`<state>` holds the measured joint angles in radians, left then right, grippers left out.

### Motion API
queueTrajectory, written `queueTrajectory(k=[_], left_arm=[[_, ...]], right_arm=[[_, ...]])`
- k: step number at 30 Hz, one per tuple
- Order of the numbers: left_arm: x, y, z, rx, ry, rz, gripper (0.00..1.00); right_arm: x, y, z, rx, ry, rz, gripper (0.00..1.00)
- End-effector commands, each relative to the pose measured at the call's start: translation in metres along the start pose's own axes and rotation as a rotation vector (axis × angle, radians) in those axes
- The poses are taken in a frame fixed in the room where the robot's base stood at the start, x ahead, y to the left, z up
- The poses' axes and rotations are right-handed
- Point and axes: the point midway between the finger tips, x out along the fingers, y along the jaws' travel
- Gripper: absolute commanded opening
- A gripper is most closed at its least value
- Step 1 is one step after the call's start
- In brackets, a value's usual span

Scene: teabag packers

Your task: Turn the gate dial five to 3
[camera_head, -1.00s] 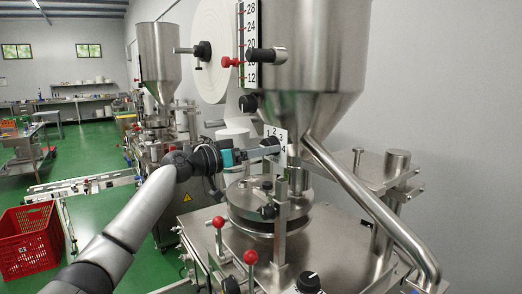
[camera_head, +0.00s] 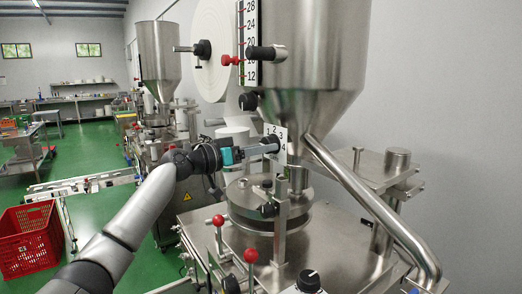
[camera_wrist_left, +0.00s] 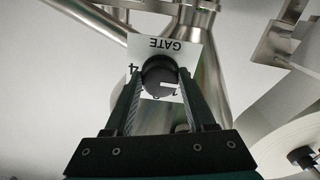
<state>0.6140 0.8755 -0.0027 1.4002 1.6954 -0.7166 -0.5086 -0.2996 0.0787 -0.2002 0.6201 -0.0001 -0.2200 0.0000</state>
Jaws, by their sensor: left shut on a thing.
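The gate dial is a black round knob (camera_wrist_left: 159,72) on a white plate (camera_wrist_left: 190,50) printed GATE, which appears upside down in the left wrist view. A 4 shows left of the knob and a 1 at its lower right. A pale mark on the knob lies on its lower right part, towards the 1. My left gripper (camera_wrist_left: 159,80) is shut on the knob, one finger on each side. My right gripper is out of view.
The steel hopper (camera_head: 310,60) rises just above the plate, and a slanted steel pipe (camera_head: 375,210) runs down to the right. Red-knobbed levers (camera_head: 250,256) and another black dial (camera_head: 308,281) are below. A red crate (camera_head: 30,240) stands on the floor at left.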

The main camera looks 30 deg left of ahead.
Motion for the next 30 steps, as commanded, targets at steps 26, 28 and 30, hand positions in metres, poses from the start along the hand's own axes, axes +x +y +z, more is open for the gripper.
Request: queueTrajectory(k=[26, 28, 30], left_arm=[[0.0, -0.004, 0.001, 0.583, 0.002, -0.001, 0.0], [0.0, -0.004, 0.0, 0.626, 0.001, 0.0, 0.0], [0.0, -0.004, 0.0, 0.664, 0.001, 0.0, 0.0]], right_arm=[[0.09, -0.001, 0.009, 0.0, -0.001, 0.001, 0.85], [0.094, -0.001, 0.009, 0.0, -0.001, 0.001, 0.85], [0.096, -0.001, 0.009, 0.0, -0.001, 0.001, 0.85]])
